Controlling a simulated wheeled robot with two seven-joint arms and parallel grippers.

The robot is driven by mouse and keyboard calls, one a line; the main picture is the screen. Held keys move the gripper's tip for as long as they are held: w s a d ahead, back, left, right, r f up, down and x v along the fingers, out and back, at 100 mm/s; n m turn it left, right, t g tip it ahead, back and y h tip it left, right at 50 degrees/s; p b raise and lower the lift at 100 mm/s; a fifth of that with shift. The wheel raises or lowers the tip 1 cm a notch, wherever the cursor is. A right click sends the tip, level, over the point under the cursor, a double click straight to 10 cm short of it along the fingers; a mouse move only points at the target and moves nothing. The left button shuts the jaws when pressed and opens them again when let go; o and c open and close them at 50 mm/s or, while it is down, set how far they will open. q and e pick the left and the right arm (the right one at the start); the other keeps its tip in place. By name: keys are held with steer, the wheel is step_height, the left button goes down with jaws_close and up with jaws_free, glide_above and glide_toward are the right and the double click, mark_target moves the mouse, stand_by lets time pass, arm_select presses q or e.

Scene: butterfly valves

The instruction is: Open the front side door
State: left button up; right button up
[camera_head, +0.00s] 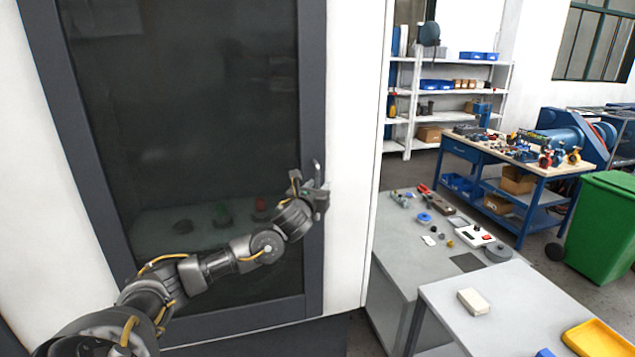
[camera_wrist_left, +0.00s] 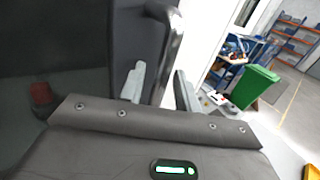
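The front side door (camera_head: 180,110) is a dark glass panel in a dark grey frame, set in a white cabinet, and looks closed. Its handle (camera_head: 317,170) is a short upright bar on the right part of the frame. My left gripper (camera_head: 310,187) is at the handle's lower part. In the left wrist view the dark handle (camera_wrist_left: 172,35) runs down toward the space between the two pale fingers (camera_wrist_left: 160,88). The fingers are apart, with a gap showing beside the handle. Contact cannot be told. My right gripper is not in view.
Right of the cabinet stand a grey table (camera_head: 410,250) with small parts and a nearer light table (camera_head: 510,300) with a white block and a yellow tray (camera_head: 598,338). A green bin (camera_head: 605,222), a blue workbench and white shelves (camera_head: 450,70) are farther back.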

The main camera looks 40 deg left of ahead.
arm_select(q)
steer(key=shift+w, duration=0.15)
steer(key=shift+c, duration=0.3)
jaws_close()
